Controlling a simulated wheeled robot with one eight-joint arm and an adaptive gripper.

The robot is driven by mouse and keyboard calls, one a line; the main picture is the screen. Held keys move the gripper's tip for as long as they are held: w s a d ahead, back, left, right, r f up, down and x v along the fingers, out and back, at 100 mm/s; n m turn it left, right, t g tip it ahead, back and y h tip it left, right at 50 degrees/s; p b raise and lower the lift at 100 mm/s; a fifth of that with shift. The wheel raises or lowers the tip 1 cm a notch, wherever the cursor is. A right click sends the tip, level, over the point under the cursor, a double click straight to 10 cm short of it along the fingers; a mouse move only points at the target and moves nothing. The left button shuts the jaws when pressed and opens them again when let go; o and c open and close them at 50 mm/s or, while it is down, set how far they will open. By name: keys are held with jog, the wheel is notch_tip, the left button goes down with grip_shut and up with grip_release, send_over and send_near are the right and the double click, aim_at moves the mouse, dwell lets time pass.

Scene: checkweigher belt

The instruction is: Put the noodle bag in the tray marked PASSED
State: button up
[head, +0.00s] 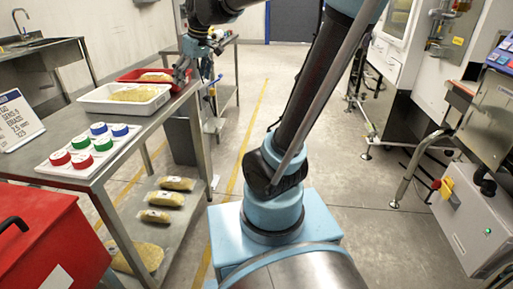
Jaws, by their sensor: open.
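A yellowish noodle bag (134,94) lies in the white tray (88,104) on the steel table. Another similar bag (156,77) lies in the red tray (126,76) behind it. I cannot read a PASSED marking on either tray. My gripper (181,76) is open and empty at the right end of the red tray, beside the bag there. I cannot tell whether it touches the tray.
A red box (45,244) is at front left. Several bags (166,199) lie on the lower shelf. Machines stand at right; the floor between is clear.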

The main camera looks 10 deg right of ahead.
jog(key=s+d+f+m+h, duration=0.2)
jog(key=s+d+f+m, duration=0.6)
jog(key=s+d+f, duration=1)
jog(key=shift+s+d+f+h, duration=0.35)
jog(key=shift+s+f, duration=0.5)
jog(key=shift+s, duration=0.3)
